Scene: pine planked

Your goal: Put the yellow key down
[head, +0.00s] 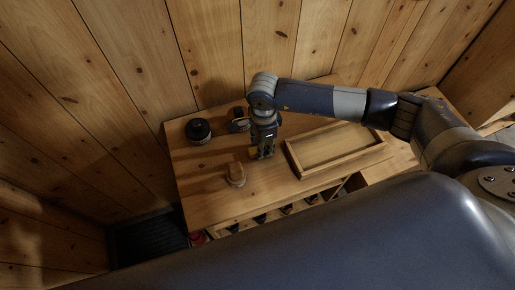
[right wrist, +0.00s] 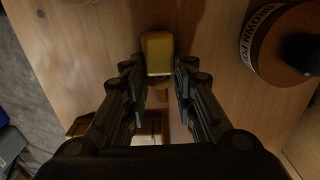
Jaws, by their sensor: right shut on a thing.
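The yellow key (right wrist: 158,54) sits between the fingertips of my right gripper (right wrist: 158,72) in the right wrist view, with a narrower yellow part extending below its blocky head. In the head view my right gripper (head: 263,150) points down over the wooden bench top (head: 210,200), its fingers shut on the key. Only a bit of yellow (head: 252,152) shows there beside the fingers. The gripper is low over the bench; whether the key touches the wood I cannot tell. My left gripper is not in view.
A shallow wooden tray (head: 291,160) lies right of the gripper. A dark round tin (head: 198,130), a dark item with a pale patch (head: 239,119) and a brown wooden brush-like block (head: 236,174) stand around it. The bench's left front is clear. Plank walls close in behind.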

